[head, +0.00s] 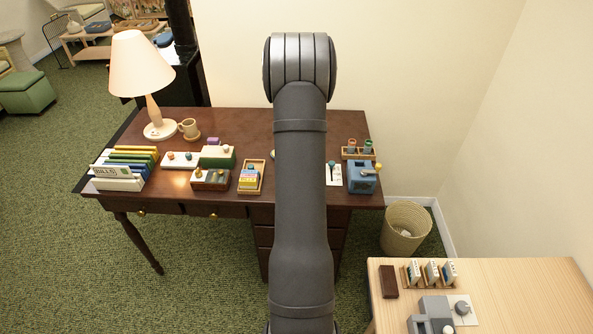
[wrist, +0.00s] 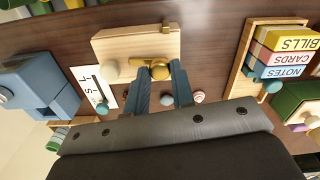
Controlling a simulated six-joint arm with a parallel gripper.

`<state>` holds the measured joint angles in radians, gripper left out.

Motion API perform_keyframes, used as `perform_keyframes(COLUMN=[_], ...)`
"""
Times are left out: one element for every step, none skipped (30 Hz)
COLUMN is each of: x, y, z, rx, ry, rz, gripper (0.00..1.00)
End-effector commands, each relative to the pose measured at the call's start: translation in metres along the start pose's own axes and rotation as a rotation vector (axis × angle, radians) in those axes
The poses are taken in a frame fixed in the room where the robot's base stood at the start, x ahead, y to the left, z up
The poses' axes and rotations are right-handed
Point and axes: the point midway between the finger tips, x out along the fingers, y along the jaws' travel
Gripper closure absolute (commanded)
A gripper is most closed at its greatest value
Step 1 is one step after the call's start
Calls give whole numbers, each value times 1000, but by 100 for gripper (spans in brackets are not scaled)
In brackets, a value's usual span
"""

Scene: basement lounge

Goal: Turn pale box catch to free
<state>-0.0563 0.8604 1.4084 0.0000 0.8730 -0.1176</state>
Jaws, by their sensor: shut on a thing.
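The pale box (wrist: 120,45) lies on the dark desk in the wrist view. It has a brass catch with a round knob (wrist: 160,71) at its near edge, and a small brass piece shows on its far side. My gripper (wrist: 162,76) has its two blue-grey fingers around the brass knob, shut on it. A cream knob (wrist: 110,67) sits on the box left of the catch. I cannot read any mark for the catch's position. In the head view my arm hides the pale box and the gripper.
On the right is a wooden tray (wrist: 243,50) holding labelled blocks. Small round knobs lie near my fingers. A lamp (head: 150,75) stands back left.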

Motion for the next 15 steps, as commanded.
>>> perform_keyframes(x=[-1, -1, -1, -1, -1, -1, -1, -1, -1, -1, -1, -1, -1, -1, -1], y=[0, 0, 0, 0, 0, 0, 0, 0, 0, 0, 0, 0, 0, 0, 0], z=[0, 0, 0, 0, 0, 0, 0, -1, -1, -1, -1, -1, -1, -1, -1], rx=[-20, -32, -46, -56, -64, -74, -81, -86, -92, -95, -98, -101, -102, -103, -104], ry=[2, 2, 2, 2, 2, 2, 2, 2, 2, 2, 2, 2, 2, 2, 2], rz=[0, 0, 0, 0, 0, 0, 0, 0, 0, 0, 0, 0, 0, 0, 0], gripper=[100, 100, 100, 100, 100, 100, 100, 100, 100, 100, 100, 100, 100, 100, 100])
